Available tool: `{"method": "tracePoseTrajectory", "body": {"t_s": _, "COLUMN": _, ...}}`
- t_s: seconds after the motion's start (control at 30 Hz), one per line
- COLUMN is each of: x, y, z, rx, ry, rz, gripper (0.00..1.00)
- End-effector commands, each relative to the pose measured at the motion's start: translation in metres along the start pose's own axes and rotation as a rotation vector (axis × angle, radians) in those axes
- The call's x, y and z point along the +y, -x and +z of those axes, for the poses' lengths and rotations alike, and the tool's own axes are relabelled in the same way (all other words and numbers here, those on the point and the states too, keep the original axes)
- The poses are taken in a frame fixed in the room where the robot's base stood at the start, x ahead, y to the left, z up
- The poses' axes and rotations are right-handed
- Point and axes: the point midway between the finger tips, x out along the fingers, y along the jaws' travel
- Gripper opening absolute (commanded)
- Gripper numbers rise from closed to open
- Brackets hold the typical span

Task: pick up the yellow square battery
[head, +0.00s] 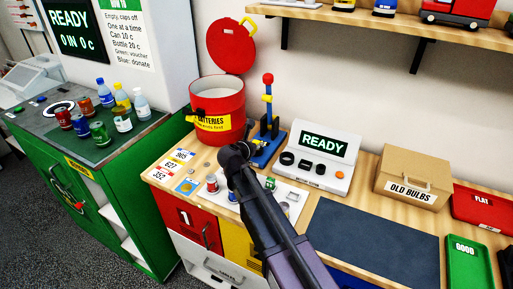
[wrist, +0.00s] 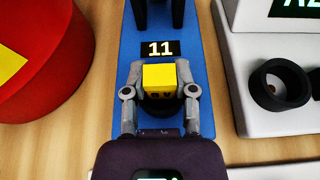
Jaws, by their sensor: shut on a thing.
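The yellow square battery (wrist: 160,78) is a small yellow block between the two grey fingers of my gripper (wrist: 160,92) in the wrist view. My gripper is shut on it, over a blue stand base (wrist: 138,25) with a black label reading 11. A dark round part shows just below the battery; I cannot tell whether the battery touches it. In the head view my gripper (head: 236,154) is at the front of the blue stand (head: 268,140), and the battery is hidden there by my arm.
The red batteries bin (head: 217,92) stands open left of my gripper. A white tester (head: 322,170) reading READY is to the right. A white tray (head: 292,197) with several batteries lies in front. The dark mat (head: 372,243) is clear.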

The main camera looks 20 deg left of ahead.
Motion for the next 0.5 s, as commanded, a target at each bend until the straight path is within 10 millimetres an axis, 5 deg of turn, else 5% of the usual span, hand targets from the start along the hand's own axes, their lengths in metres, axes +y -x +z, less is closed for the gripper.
{"method": "tracePoseTrajectory", "body": {"t_s": 0.5, "x": -0.0001, "y": 0.0028, "z": 0.0070, "rx": 0.000, "ry": 0.000, "rz": 0.000, "gripper": 0.00}}
